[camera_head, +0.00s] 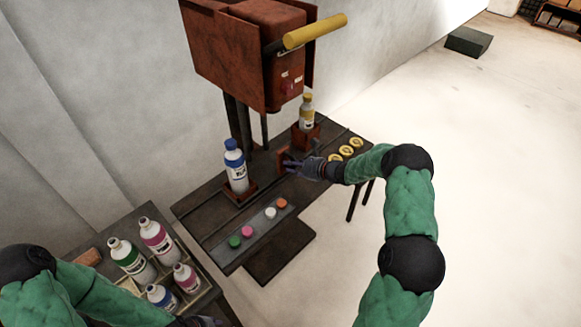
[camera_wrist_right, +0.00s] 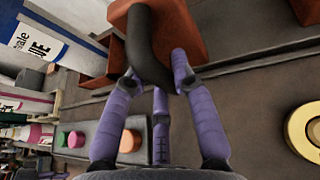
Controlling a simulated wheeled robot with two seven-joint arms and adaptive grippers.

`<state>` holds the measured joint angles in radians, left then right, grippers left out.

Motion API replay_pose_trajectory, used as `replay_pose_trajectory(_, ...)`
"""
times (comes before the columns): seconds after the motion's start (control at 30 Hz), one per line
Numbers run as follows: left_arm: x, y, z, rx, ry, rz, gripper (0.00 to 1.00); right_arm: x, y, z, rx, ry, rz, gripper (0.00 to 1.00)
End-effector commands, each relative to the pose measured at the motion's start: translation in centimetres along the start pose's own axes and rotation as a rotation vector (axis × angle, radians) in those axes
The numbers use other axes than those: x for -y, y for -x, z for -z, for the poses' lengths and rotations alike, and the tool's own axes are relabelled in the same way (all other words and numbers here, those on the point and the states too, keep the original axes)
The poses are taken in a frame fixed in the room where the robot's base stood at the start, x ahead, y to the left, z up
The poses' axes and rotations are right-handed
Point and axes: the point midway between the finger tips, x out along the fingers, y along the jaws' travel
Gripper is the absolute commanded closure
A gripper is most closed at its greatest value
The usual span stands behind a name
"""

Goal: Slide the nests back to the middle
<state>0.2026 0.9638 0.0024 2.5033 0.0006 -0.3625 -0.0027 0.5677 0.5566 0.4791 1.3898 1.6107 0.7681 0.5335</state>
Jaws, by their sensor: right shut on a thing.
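A red-brown nest (camera_head: 240,196) on the left of the dark bench holds an upright white bottle (camera_head: 236,168) with a blue cap. Another nest (camera_head: 304,135) at the back right holds a bottle (camera_head: 307,112) with a yellow cap. My right gripper (camera_head: 292,164) is between them, at a red-brown block (camera_head: 282,158). In the right wrist view its fingers (camera_wrist_right: 157,88) are shut on a dark curved handle (camera_wrist_right: 145,45) in front of the block (camera_wrist_right: 182,35). My left gripper (camera_head: 195,321) is at the bottom edge, mostly cut off.
A red machine (camera_head: 235,55) with a yellow lever (camera_head: 315,31) overhangs the bench. A grey strip (camera_head: 258,228) with coloured caps lies at the front. Three yellow rings (camera_head: 346,151) lie at the right. A crate (camera_head: 208,292) of several bottles stands front left.

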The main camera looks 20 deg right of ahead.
Motion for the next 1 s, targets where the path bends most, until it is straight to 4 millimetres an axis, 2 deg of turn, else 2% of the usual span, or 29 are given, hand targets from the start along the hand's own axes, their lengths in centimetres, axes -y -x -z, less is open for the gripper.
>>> replay_pose_trajectory(0.23, 0.0, 0.0, 0.0, 0.000, 0.000, 0.000, 0.60, 0.1, 0.0, -0.1, 0.002, 0.002, 0.001, 1.00)
replay_pose_trajectory(0.27, 0.0, 0.0, 0.0, 0.000, 0.000, 0.000, 0.60, 0.1, 0.0, -0.1, 0.002, 0.002, 0.001, 0.71)
replay_pose_trajectory(0.33, 0.0, 0.0, 0.0, 0.000, 0.000, 0.000, 0.60, 0.1, 0.0, -0.1, 0.002, 0.002, 0.001, 0.52)
replay_pose_trajectory(0.37, 0.0, 0.0, 0.0, 0.000, 0.000, 0.000, 0.60, 0.1, 0.0, -0.1, 0.001, 0.002, 0.001, 0.49)
replay_pose_trajectory(0.77, 0.0, 0.0, 0.0, 0.000, 0.000, 0.000, 0.60, 0.1, 0.5, -0.1, 0.000, 0.001, 0.002, 0.49)
replay_pose_trajectory(0.87, 0.0, 0.0, 0.0, 0.000, 0.000, 0.000, 0.60, 0.1, 1.6, -0.1, 0.000, 0.001, 0.003, 0.49)
replay_pose_trajectory(1.0, 0.0, 0.0, 0.0, 0.000, 0.000, 0.000, 0.60, 0.1, 4.2, -0.1, 0.000, 0.001, 0.004, 0.49)
